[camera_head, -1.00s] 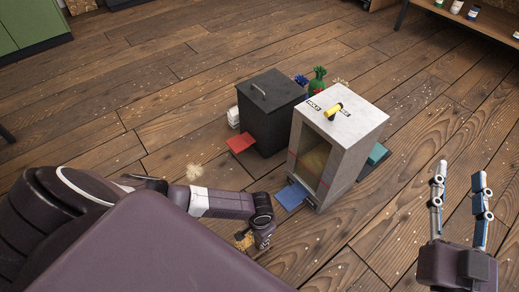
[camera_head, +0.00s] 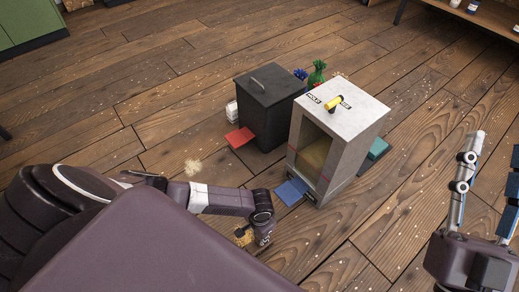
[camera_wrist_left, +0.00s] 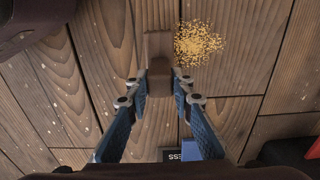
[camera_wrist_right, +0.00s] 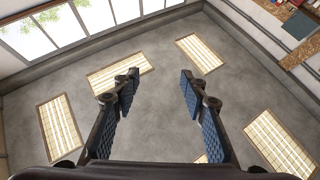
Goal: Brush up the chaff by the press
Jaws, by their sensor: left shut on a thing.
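Golden chaff (camera_head: 243,237) lies on the plank floor beside my left gripper (camera_head: 263,238). It also shows in the left wrist view (camera_wrist_left: 199,42) as a loose, scattered patch. In that view my left gripper (camera_wrist_left: 159,80) is shut on a brown block-shaped tool, seemingly the brush (camera_wrist_left: 158,48), close to the left of the chaff. The brush's bristles are hidden. A pale grey box with an open front (camera_head: 370,118), perhaps the press, stands to the right. My right gripper (camera_head: 490,165) is open and empty, raised.
A black lidded bin (camera_head: 268,118) stands left of the box. Floor at the right is mostly clear.

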